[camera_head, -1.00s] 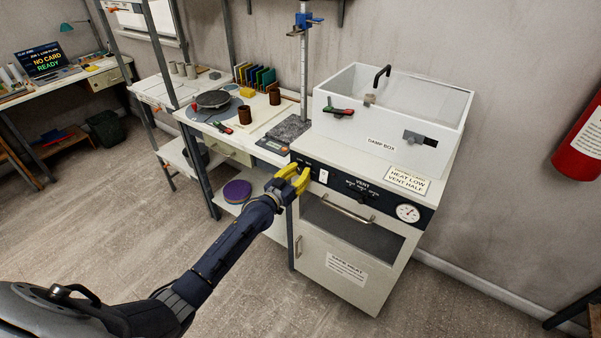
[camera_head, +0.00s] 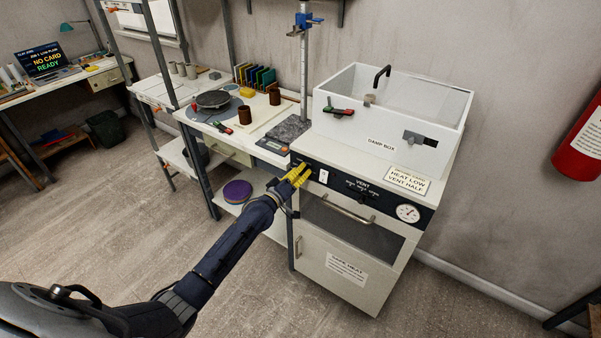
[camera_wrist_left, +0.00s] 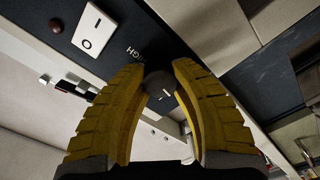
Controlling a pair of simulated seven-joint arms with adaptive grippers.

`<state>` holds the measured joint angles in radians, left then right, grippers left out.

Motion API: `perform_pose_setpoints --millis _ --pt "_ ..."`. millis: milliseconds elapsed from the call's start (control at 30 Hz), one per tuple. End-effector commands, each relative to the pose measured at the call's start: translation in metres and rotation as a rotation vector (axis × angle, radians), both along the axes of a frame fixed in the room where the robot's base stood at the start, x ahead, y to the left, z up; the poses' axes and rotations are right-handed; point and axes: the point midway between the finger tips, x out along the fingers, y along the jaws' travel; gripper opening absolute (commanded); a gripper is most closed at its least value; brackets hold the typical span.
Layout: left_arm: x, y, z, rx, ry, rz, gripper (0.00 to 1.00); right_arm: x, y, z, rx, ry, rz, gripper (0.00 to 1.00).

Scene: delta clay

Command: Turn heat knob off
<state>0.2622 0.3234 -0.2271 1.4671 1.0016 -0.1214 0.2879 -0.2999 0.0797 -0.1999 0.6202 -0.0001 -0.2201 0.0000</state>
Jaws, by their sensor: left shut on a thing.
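The heat knob (camera_wrist_left: 159,85) is a small dark round knob with a pale mark, on the dark control panel (camera_head: 336,184) of the white cabinet. The label HIGH shows beside it in the left wrist view. My left gripper (camera_head: 299,174) has yellow ribbed fingers and reaches the left end of the panel. In the left wrist view its fingertips (camera_wrist_left: 160,72) are shut on the knob, one on each side. In the head view the gripper hides the knob. My right gripper is not in view.
A white rocker switch (camera_head: 323,176) sits just right of the gripper, with the vent control (camera_head: 362,196) and a round gauge (camera_head: 408,213) farther right. A bar handle (camera_head: 347,209) juts out below the panel. The damp box (camera_head: 381,146) stands on top.

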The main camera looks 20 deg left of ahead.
Motion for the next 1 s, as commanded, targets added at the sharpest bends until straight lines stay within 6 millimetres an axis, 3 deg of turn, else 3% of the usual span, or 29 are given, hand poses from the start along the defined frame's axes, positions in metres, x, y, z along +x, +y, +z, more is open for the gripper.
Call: perform_pose_setpoints --millis 400,967,1000 --pt "-0.0019 -0.0035 -0.0047 -0.170 0.051 -0.004 0.00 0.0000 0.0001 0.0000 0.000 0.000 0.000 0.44" --pt "-0.0021 -0.0050 -0.0051 -0.197 0.059 -0.006 0.00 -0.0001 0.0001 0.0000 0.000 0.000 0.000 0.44" --pt "-0.0022 -0.0051 -0.0051 -0.197 0.059 -0.006 0.28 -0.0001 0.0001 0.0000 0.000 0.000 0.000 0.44"
